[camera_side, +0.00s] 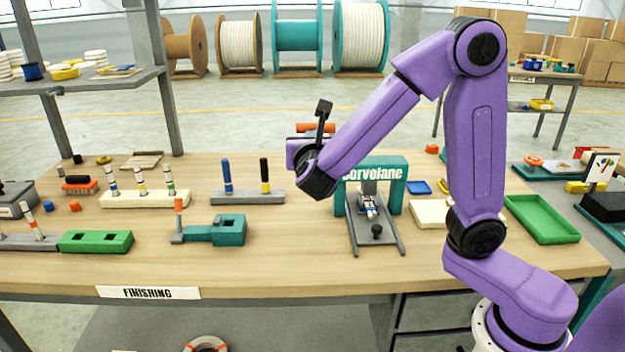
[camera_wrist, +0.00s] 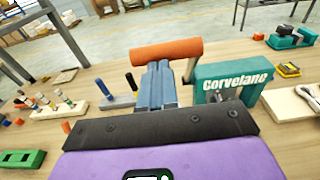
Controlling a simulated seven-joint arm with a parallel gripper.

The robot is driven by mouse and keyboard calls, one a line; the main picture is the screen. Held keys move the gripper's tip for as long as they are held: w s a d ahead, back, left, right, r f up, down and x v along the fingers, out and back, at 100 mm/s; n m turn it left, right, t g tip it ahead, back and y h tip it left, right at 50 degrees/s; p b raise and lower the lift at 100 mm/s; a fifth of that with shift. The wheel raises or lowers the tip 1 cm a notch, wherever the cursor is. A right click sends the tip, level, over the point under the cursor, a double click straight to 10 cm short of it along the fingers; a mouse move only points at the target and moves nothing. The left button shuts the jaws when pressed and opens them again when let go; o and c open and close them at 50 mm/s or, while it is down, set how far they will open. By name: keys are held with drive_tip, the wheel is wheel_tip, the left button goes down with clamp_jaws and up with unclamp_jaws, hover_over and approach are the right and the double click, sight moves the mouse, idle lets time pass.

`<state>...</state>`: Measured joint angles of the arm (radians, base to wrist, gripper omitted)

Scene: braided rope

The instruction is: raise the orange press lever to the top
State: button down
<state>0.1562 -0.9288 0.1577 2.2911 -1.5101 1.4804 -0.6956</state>
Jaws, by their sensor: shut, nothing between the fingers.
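The orange press lever's bar handle (camera_wrist: 166,52) lies across the upper middle of the wrist view, with its grey arm (camera_wrist: 193,60) running down at the right. In the side view the handle (camera_side: 314,128) shows behind and above my wrist, high and left of the teal press frame (camera_side: 395,190). The frame also shows in the wrist view (camera_wrist: 205,84). My gripper (camera_wrist: 158,68) is shut and empty, its grey fingers pointing at the underside of the handle. The tips overlap the handle's lower edge, but I cannot tell whether they touch. In the side view the fingers are hidden.
The press's grey base rails (camera_side: 353,240) stretch toward the front. A teal block fixture (camera_side: 230,230), a grey peg rack (camera_side: 232,198) and a cream peg rack (camera_side: 145,199) stand left. A green tray (camera_side: 543,220) lies right. The bench front between them is clear.

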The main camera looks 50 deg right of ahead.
drive_tip(key=shift+w+d+r, duration=0.3)
drive_tip(key=shift+r, duration=0.15)
drive_tip(key=shift+w+d+r, duration=0.25)
drive_tip(key=shift+r, duration=0.15)
drive_tip(key=f+v, duration=0.1)
drive_tip(key=v, duration=1.2)
drive_tip(key=shift+a+f, duration=0.2)
drive_tip(key=shift+f, duration=0.3)
drive_tip(key=shift+s, duration=0.15)
